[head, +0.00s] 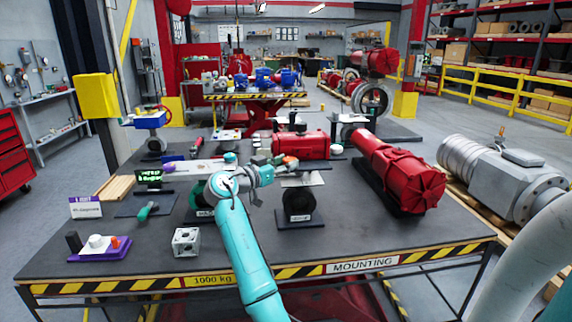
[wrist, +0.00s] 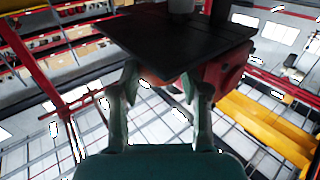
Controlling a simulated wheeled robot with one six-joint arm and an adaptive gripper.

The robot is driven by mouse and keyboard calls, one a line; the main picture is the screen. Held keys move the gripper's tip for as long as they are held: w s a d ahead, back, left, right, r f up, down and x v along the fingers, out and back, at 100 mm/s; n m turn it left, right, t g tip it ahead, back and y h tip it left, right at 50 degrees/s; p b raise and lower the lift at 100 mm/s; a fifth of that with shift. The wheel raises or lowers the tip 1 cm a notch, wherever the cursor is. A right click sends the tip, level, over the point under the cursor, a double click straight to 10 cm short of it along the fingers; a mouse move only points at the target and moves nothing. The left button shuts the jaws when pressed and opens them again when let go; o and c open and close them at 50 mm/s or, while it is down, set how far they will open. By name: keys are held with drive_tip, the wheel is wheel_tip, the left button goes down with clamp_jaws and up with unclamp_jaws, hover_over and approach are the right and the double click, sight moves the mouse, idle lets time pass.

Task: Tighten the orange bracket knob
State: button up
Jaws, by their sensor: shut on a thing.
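My gripper (head: 279,161) is at the end of the teal arm, over the middle of the table. In the wrist view my gripper (wrist: 160,84) has its two fingers on either side of an orange-red part (wrist: 152,76), which looks like the orange knob. The fingers are shut on it. A dark flat plate (wrist: 180,40) hides much of the knob. In the head view a small orange patch (head: 290,160) shows just beside my gripper, above the pale bracket plate (head: 303,180). The knob's exact turn cannot be told.
The dark table (head: 345,240) carries a black ring on a stand (head: 297,203), a grey block (head: 186,242) and a purple tray (head: 98,254). A red housing (head: 308,146) stands behind the gripper, and a long red actuator (head: 400,175) lies to the right. The front right tabletop is clear.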

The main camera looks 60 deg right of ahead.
drive_tip(key=shift+w+f+m+g, duration=0.15)
drive_tip(key=shift+m+g, duration=0.35)
drive_tip(key=shift+g, duration=0.4)
drive_tip(key=shift+g+y, duration=0.3)
drive_tip(key=o, duration=1.1)
drive_tip(key=shift+d, duration=0.1)
drive_tip(key=shift+o, duration=0.2)
drive_tip(key=v, duration=0.8)
